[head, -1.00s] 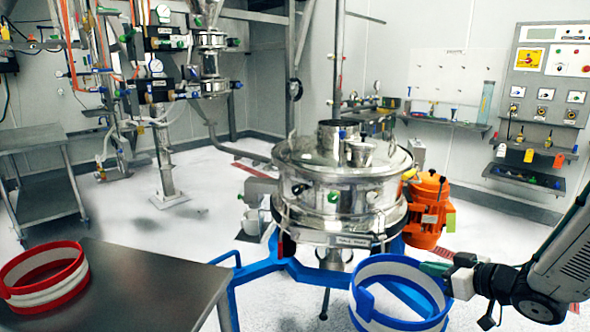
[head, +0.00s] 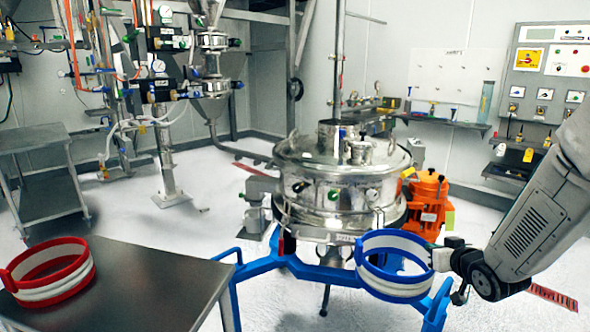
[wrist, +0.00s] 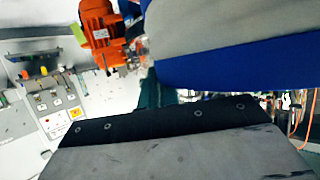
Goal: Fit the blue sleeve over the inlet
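The blue sleeve (head: 392,284), a ring with a white band, is in the air in front of the sifter, to its lower right in the head view. My gripper (head: 437,258) is shut on the right side of its wall. In the wrist view the sleeve (wrist: 235,62) fills the upper right, close to the gripper; the fingertips are hard to make out there. The steel sifter (head: 340,190) has two short upright openings on its lid. The larger one (head: 332,136) looks like the inlet; the smaller one (head: 361,151) stands beside it. The sleeve is apart from both.
A red and white sleeve (head: 50,290) lies on the steel table (head: 150,285) at lower left. The orange motor (head: 426,205) juts from the sifter's right, behind the sleeve. The blue frame (head: 300,268) spreads below. A vertical pole (head: 338,60) rises behind the lid.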

